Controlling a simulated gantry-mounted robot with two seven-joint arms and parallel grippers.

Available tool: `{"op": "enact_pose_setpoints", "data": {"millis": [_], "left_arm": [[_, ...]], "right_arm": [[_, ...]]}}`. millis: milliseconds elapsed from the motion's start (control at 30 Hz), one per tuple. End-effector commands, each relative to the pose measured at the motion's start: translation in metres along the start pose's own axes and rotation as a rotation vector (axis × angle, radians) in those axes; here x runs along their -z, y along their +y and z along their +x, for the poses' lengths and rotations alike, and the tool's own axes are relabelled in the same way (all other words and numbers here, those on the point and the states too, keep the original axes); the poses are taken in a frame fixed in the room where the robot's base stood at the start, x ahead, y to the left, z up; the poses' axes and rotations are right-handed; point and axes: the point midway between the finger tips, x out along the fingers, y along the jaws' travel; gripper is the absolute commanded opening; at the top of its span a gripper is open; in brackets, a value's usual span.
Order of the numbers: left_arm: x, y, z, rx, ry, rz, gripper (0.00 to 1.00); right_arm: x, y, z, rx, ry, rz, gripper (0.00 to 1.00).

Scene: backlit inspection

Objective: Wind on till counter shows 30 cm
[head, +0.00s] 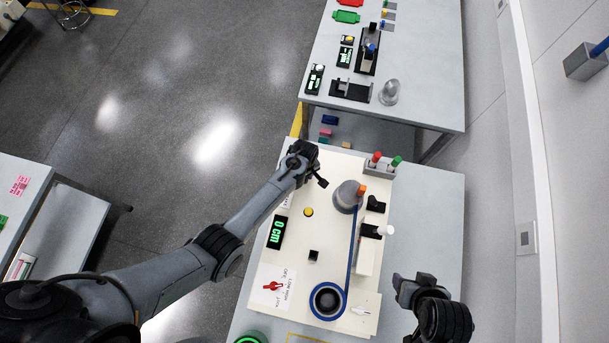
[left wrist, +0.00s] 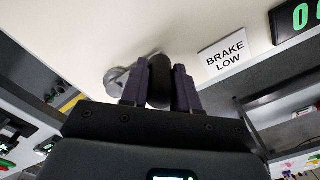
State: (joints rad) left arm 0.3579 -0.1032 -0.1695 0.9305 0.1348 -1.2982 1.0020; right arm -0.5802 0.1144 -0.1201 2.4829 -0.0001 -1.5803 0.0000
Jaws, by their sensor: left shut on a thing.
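The counter (head: 277,232) on the cream board (head: 318,245) reads 0 cm in green. A blue strip (head: 353,245) runs from the blue roll (head: 328,300) up to a grey reel (head: 348,198) with an orange knob (head: 362,190). My left gripper (head: 304,157) is at the board's upper left edge, away from the reel. In the left wrist view its fingers (left wrist: 158,90) are shut on a dark round handle (left wrist: 160,75), beside a sign (left wrist: 223,55) reading BRAKE LOW. My right gripper (head: 415,288) hangs right of the board, apart from everything; its jaw gap is unclear.
A red selector (head: 273,286) sits at the board's lower left, a yellow button (head: 308,212) and a black block (head: 313,255) near its middle. Red and green pegs stand in a grey holder (head: 380,167). A second table (head: 430,70) with devices stands beyond.

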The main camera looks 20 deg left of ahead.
Motion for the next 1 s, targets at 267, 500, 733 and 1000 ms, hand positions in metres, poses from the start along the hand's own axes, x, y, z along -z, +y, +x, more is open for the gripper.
{"op": "enact_pose_setpoints", "data": {"millis": [267, 500, 733, 1000], "left_arm": [[0.000, 0.001, -0.001, -0.001, 0.000, 0.000, 0.08], [0.001, 0.000, -0.001, -0.001, 0.000, 0.000, 0.08], [0.012, -0.007, -0.002, 0.001, 0.000, -0.002, 0.08], [0.028, -0.017, -0.002, -0.002, 0.001, 0.000, 0.08]], "right_arm": [[0.000, 0.000, 0.001, 0.000, -0.002, 0.000, 0.57], [-0.001, 0.001, 0.000, -0.003, -0.003, -0.004, 0.57], [0.001, 0.003, -0.004, -0.008, -0.004, -0.010, 0.57], [0.002, 0.003, -0.008, -0.007, -0.004, -0.009, 0.57]]}}
